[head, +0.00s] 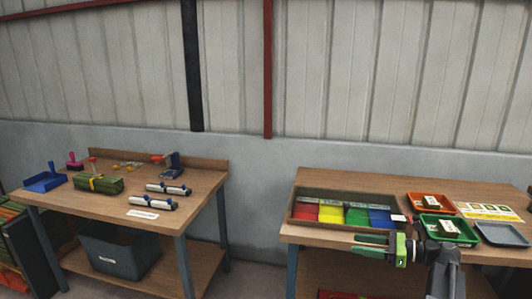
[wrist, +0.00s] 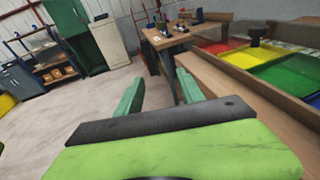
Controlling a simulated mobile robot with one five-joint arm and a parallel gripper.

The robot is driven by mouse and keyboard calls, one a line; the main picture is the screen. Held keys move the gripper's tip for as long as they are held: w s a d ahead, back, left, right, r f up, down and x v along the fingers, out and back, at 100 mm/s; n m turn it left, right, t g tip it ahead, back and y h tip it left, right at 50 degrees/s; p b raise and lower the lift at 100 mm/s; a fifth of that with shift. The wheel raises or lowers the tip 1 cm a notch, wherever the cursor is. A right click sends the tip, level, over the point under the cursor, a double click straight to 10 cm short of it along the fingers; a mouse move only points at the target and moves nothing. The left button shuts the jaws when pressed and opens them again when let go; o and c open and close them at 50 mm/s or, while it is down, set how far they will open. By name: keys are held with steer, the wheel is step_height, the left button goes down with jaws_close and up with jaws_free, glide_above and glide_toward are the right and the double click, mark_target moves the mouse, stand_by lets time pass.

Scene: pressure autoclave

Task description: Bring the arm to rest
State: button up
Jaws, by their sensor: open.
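My arm reaches in from the lower right of the head view, in front of the right workbench. My gripper (head: 362,246) points left, at the bench's front edge. In the wrist view its two green fingers stand apart, with nothing between their tips (wrist: 158,82). The gripper is open and empty. The wooden tray (head: 297,220) with red, yellow, green and blue compartments lies behind it on the bench; in the wrist view the tray (wrist: 262,88) is to the right of the fingers. I cannot tell the gap between the gripper and the bench edge.
The right bench (head: 475,190) also bears an orange tray (head: 411,206), a green tray (head: 470,240) and a grey tray (head: 500,234). A left bench (head: 205,185) holds tools and a bundle. The wrist view shows clear floor (wrist: 70,115) and a green cabinet (wrist: 65,18) further off.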

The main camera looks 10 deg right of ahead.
steer(key=w+a+f+n+g, duration=0.1)
steer(key=a+f+n+g, duration=0.1)
steer(key=a, duration=0.6)
steer(key=w+a+f+n+g, duration=0.1)
steer(key=a+f+n+g, duration=0.15)
steer(key=a, duration=0.55)
steer(key=s+a+f+n+g+h, duration=0.3)
steer(key=s+a+f+n+h, duration=0.15)
steer(key=a+f+n, duration=0.35)
steer(key=s+a+f+n+g+h, duration=0.3)
steer(key=a+f+n+h, duration=0.25)
steer(key=a, duration=0.45)
steer(key=d+f+n+t+h, duration=0.1)
steer(key=d+f+n+h, duration=0.25)
steer(key=d+n, duration=0.45)
step_height(320, 180, up, 14)
steer(key=d+m+p, duration=0.1)
steer(key=p, duration=1.2)
steer(key=shift+s+d, duration=0.15)
steer(key=shift+s, duration=0.1)
